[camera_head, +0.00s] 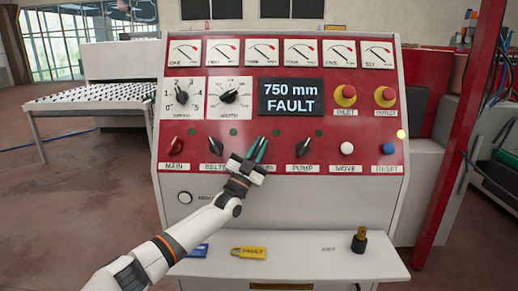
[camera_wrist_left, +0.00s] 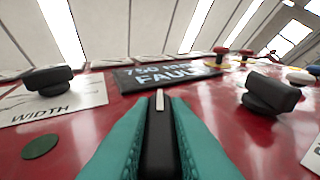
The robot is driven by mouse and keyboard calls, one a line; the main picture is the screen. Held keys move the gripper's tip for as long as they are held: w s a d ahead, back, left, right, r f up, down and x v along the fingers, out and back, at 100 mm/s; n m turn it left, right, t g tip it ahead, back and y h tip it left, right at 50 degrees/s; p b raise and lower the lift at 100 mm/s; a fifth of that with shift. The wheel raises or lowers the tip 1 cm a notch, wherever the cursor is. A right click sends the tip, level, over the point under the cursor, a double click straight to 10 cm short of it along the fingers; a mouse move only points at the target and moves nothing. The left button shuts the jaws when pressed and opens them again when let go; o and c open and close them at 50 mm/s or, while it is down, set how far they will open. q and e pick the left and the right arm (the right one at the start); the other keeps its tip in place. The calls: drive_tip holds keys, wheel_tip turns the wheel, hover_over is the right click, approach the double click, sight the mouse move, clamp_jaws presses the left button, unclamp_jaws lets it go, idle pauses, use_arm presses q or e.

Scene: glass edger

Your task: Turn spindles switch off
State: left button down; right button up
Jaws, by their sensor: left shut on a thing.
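The spindles switch is a black knob (camera_wrist_left: 160,135) with a pale pointer mark, between the teal fingertips in the left wrist view. My left gripper (camera_head: 257,150) is shut on it at the red panel. In the head view my fingers and wrist hide most of the knob and its label, with only the end of the label showing. In the wrist view the pale mark points away from the camera, toward the display. My right gripper is in neither view.
The pump switch (camera_head: 303,147) is close on the right and the belts switch (camera_head: 216,146) on the left. The display (camera_head: 290,96) above reads 750 mm FAULT.

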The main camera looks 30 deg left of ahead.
use_arm(q)
drive_tip(key=n+y, duration=0.3)
drive_tip(key=y, duration=0.1)
drive_tip(key=n+y+b, duration=0.1)
drive_tip(key=n+y, duration=0.3)
drive_tip(key=shift+d+f+y, duration=0.1)
drive_tip(key=shift+f+y, duration=0.1)
drive_tip(key=shift+y, duration=0.2)
drive_tip(key=n+g+y, duration=0.1)
drive_tip(key=n+y, duration=0.2)
drive_tip(key=y, duration=0.1)
drive_tip(key=n+g+y+b, duration=0.1)
drive_tip(key=n+g+y, duration=0.1)
drive_tip(key=n+y, duration=0.2)
drive_tip(key=shift+w+n+g+y, duration=0.1)
drive_tip(key=shift+n+g+y, duration=0.2)
drive_tip(key=shift+y, duration=0.1)
drive_tip(key=n+g+y+b, duration=0.3)
drive_tip(key=n+g+y, duration=0.3)
drive_tip(key=n+g, duration=0.1)
drive_tip(key=shift+n+g+y, duration=0.4)
drive_tip(key=shift+n, duration=0.3)
drive_tip(key=shift+r+n+g+y+b, duration=0.1)
drive_tip(key=shift+n+g+y+b, duration=0.4)
drive_tip(key=shift+n+g, duration=0.95)
drive_tip(key=shift+r+n+g+y+b, duration=0.1)
drive_tip(key=shift+n+g+y+b, duration=0.4)
drive_tip(key=shift+n+g, duration=0.9)
drive_tip(key=shift+g, duration=0.55)
